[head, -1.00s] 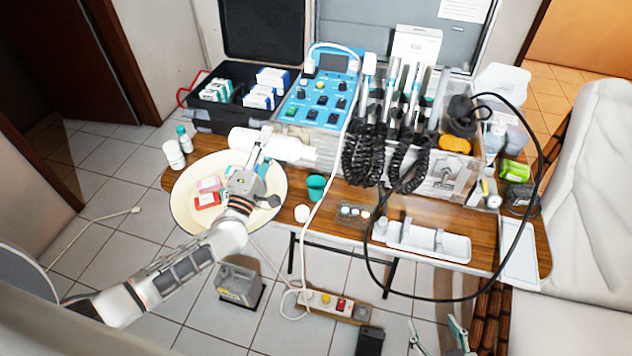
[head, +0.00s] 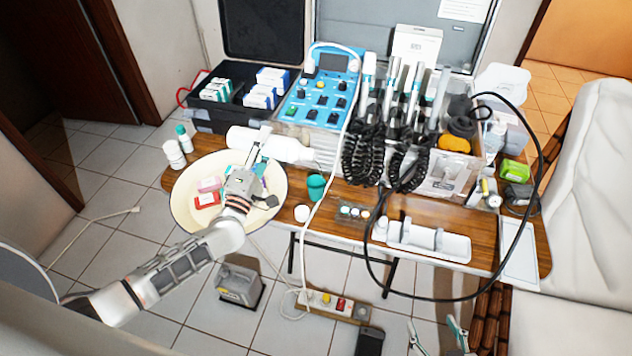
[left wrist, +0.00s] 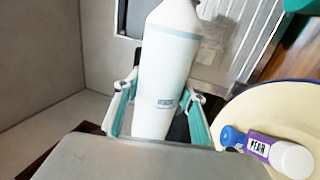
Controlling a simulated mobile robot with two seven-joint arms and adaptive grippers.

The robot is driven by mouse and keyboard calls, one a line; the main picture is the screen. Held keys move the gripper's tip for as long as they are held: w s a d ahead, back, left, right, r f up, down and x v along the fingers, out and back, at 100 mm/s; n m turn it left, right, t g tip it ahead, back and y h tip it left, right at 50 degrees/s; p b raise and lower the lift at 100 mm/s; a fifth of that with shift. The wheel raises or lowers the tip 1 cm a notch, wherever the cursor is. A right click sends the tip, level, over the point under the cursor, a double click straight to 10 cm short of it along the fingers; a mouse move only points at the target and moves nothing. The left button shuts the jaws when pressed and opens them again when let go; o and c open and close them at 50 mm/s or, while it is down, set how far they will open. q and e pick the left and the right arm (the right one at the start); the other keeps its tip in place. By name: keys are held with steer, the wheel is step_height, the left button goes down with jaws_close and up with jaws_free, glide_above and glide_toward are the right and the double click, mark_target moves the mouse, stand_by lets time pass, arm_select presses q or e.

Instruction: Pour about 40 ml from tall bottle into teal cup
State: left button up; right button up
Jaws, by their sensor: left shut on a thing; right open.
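The tall bottle (head: 288,150) is white and lies well over on its side in the head view, its narrower end pointing right. My left gripper (head: 263,144) is shut around its body. The left wrist view shows the bottle (left wrist: 168,75) between the teal-padded fingers (left wrist: 160,110), its far tip cut off by the frame. The teal cup (head: 316,187) stands upright on the table, right of and nearer than the bottle. Its contents are not clear. A teal edge at the wrist view's top right may be the cup. My right gripper (head: 437,335) is open and empty at the bottom edge.
A cream basin (head: 183,205) with small boxes lies under my left arm. A white jar (head: 301,213) stands near the cup. A white cable (head: 322,195) passes just right of the cup. The blue control unit (head: 318,92) and coiled black hoses (head: 362,155) stand behind.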

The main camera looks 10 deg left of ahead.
arm_select(q)
steer(key=shift+a, duration=1.15)
stand_by(0.8)
steer(key=f+n+b, duration=0.1)
steer(key=n, duration=0.1)
steer(key=f+n+y+b, duration=0.1)
steer(key=n, duration=0.1)
steer(key=shift+d, duration=0.1)
steer(key=shift+r+n+y, duration=0.1)
steer(key=shift+n+y, duration=0.3)
steer(key=shift+n, duration=0.2)
steer(key=shift+d+r, duration=0.1)
steer(key=shift+d+n+y, duration=0.3)
steer(key=shift+n, duration=0.6)
